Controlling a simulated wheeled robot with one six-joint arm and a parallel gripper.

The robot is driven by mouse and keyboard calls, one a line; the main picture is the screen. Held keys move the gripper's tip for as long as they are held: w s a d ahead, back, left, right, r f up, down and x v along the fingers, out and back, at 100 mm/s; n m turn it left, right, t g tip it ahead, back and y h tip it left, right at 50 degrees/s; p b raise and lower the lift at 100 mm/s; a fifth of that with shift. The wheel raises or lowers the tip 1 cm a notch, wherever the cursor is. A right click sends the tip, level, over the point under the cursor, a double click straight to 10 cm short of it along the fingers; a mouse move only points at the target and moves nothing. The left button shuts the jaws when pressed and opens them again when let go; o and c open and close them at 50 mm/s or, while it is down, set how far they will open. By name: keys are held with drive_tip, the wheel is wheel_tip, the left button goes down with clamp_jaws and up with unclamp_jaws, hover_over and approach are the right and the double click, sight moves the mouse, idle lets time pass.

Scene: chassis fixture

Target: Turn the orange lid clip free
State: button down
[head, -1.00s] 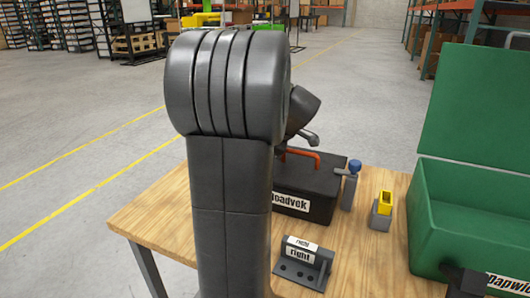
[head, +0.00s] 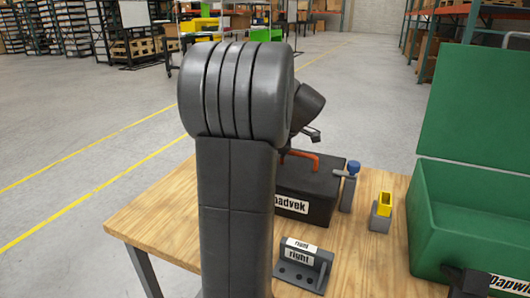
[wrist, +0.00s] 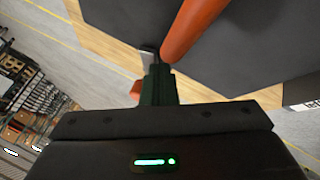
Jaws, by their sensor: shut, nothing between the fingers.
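A black box (head: 318,180) with a partly hidden white label stands on the wooden table. An orange bar (head: 305,158), handle-shaped, runs along its top; I cannot tell whether it is the lid clip. In the wrist view a thick orange bar (wrist: 193,27) slants past the fingertips, over the dark box top (wrist: 270,45). Smaller orange parts (wrist: 136,91) show beside and behind my fingers, partly hidden. My gripper (wrist: 156,72) is shut and empty, its tips close to the bar; contact is unclear. In the head view my gripper (head: 314,137) is small, above the box.
A grey post with a blue knob (head: 353,167) stands right beside the box. A yellow block (head: 384,203) sits in a grey holder. A grey bracket marked "right" (head: 302,265) lies in front. An open green case (head: 455,225) fills the right side. The table's left part (head: 160,215) is clear.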

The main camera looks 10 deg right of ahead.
drive_tip(key=shift+w+d+n+g+y+b, duration=0.35)
drive_tip(key=shift+w+n+g+y, duration=0.15)
drive_tip(key=shift+n, duration=0.6)
drive_tip(key=shift+w+d, duration=0.2)
drive_tip(key=shift+w, duration=0.35)
idle(0.4)
drive_tip(key=shift+w+d+n+g+y+p, duration=0.1)
drive_tip(key=shift+w+n+g+y+p, duration=0.2)
drive_tip(key=shift+n, duration=0.45)
drive_tip(key=shift+w+n+g+y+p, duration=0.1)
drive_tip(key=shift+w+n+g+y, duration=0.15)
drive_tip(key=shift+n+g, duration=0.4)
drive_tip(key=shift+w, duration=0.9)
idle(0.9)
idle(0.3)
drive_tip(key=p+v, duration=0.1)
drive_tip(key=v, duration=1.2)
drive_tip(key=shift+s+d+r, duration=0.15)
drive_tip(key=shift+d+r, duration=0.05)
drive_tip(key=shift+r, duration=0.15)
